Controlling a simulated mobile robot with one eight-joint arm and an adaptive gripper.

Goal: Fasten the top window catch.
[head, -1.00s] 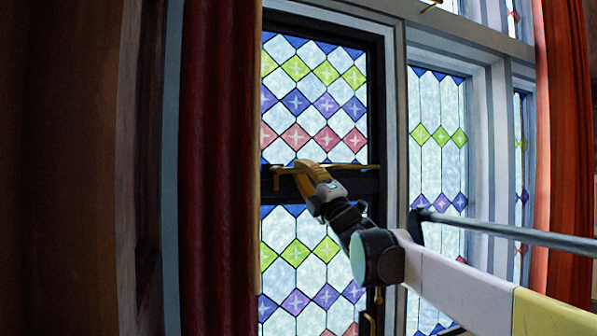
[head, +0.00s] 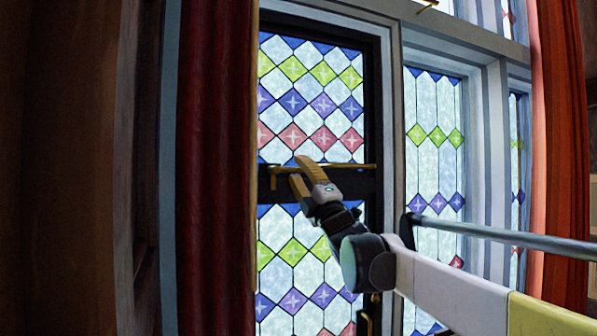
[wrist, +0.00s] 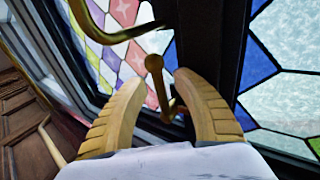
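The dark-framed window has a brass bar (head: 345,166) across its middle rail (head: 350,186). My gripper (head: 297,168) is in front of the left part of this rail, its two yellow fingers apart. In the wrist view a brass lever with a round knob (wrist: 154,63) lies between and beyond the open fingertips (wrist: 154,82). I see no grip on it. A thicker curved brass bar (wrist: 110,36) crosses above it. Another brass fitting (head: 370,312) is low on the frame's right side, and one (head: 430,5) is at the top edge. I cannot tell which piece is the catch.
A dark red curtain (head: 212,170) hangs close on the left of the window, and an orange-red curtain (head: 560,150) on the right. A grey metal rod (head: 500,233) crosses the right side near my arm. A pale fixed window frame (head: 395,130) adjoins on the right.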

